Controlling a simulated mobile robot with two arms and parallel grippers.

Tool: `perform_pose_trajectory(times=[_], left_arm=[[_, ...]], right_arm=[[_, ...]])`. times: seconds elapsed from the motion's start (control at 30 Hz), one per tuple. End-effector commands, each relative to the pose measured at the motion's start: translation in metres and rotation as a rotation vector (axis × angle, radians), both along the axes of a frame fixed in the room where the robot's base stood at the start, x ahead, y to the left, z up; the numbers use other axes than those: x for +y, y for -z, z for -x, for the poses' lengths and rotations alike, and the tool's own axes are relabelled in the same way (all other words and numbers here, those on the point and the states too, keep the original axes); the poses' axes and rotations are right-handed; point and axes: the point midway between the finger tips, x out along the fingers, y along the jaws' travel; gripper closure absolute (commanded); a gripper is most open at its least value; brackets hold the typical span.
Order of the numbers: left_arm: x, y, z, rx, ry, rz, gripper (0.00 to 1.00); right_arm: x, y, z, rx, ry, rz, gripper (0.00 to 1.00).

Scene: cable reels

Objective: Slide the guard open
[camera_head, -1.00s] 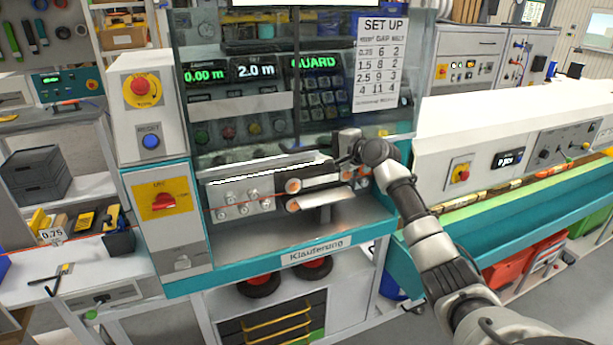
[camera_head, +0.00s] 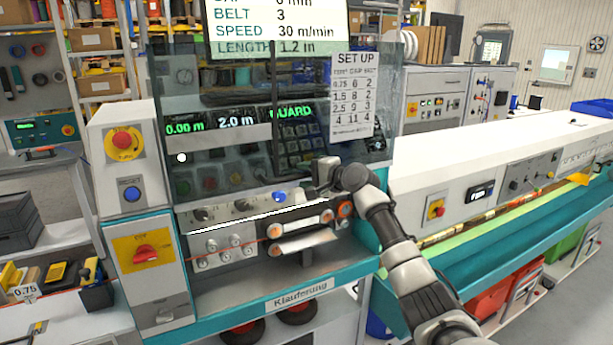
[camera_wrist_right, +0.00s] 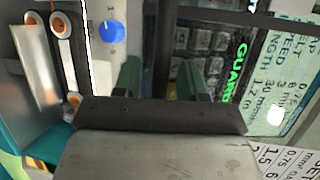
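The guard (camera_head: 255,165) is a see-through dark panel in front of the machine's displays and buttons. In the head view its lower part sits above the rollers and a row of small knobs, which show uncovered. My right gripper (camera_head: 326,175) is at the guard's lower right edge. In the right wrist view its two greenish fingers (camera_wrist_right: 163,82) stand apart on either side of the guard's edge bar, seemingly closed on it; the contact itself is partly hidden by the gripper body. My left gripper is in neither view.
The orange rollers (camera_head: 300,230) and a blue knob (camera_head: 279,197) sit just below the guard. A box with a red emergency button (camera_head: 122,140) and a red rotary switch (camera_head: 145,253) flanks it on the left. A long white machine (camera_head: 500,165) stands right.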

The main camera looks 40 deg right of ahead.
Motion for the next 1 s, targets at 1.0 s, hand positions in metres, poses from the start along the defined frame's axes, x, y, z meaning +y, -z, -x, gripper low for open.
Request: perform_pose_trajectory(times=[1.0], left_arm=[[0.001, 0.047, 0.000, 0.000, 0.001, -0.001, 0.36]], right_arm=[[-0.017, -0.018, 0.104, 0.001, 0.001, 0.002, 0.58]])
